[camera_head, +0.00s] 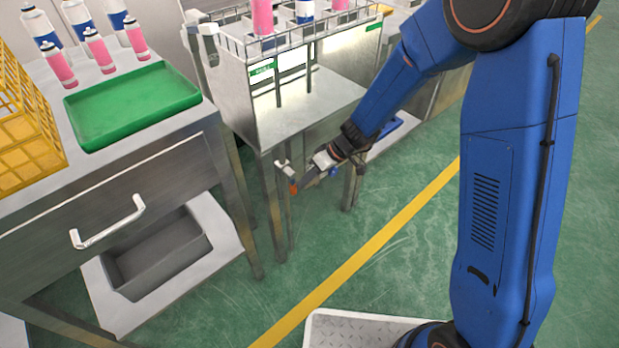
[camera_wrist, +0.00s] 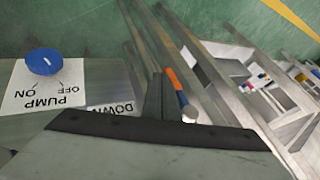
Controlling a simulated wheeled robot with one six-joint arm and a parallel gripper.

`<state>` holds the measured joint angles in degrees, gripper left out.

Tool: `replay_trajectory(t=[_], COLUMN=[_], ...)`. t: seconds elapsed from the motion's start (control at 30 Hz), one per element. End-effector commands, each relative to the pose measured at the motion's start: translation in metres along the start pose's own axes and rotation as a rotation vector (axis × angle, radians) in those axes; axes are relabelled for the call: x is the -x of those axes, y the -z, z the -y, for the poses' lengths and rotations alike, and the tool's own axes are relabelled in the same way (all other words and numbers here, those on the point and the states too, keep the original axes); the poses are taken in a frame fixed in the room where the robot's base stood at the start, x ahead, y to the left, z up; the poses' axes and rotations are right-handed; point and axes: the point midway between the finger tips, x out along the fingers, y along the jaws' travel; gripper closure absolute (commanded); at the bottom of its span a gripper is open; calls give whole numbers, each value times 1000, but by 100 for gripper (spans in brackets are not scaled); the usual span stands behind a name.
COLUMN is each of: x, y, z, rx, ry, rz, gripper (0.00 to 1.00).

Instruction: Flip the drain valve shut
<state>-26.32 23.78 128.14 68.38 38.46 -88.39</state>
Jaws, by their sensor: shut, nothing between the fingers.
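The drain valve shows an orange lever (camera_head: 293,188) below a pale pipe stub at the front of the metal bath stand in the head view. In the wrist view the orange lever (camera_wrist: 174,79) lies just right of my fingers, slanting, with a white rounded end of the fitting below it. My gripper (camera_head: 305,182) is shut and empty, reaching down-left with its tip close to the lever. In the wrist view my gripper (camera_wrist: 155,90) points up the picture beside the lever. I cannot tell whether they touch.
A blue knob (camera_wrist: 44,61) on a PUMP ON/OFF plate (camera_wrist: 40,92) is left of my gripper in the wrist view. The steel bath (camera_head: 300,110) with cans in a rack stands above. A drawer bench with a green tray (camera_head: 130,103) is at left. Green floor is open in front.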

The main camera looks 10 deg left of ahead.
Motion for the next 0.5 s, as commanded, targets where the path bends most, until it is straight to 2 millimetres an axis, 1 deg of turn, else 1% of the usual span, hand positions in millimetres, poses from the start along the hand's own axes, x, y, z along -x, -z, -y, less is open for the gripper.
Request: replay_trajectory(t=[0.5], x=[-1], y=[0], z=[0], rx=[-12], ry=[23], rz=[-6], gripper=[100])
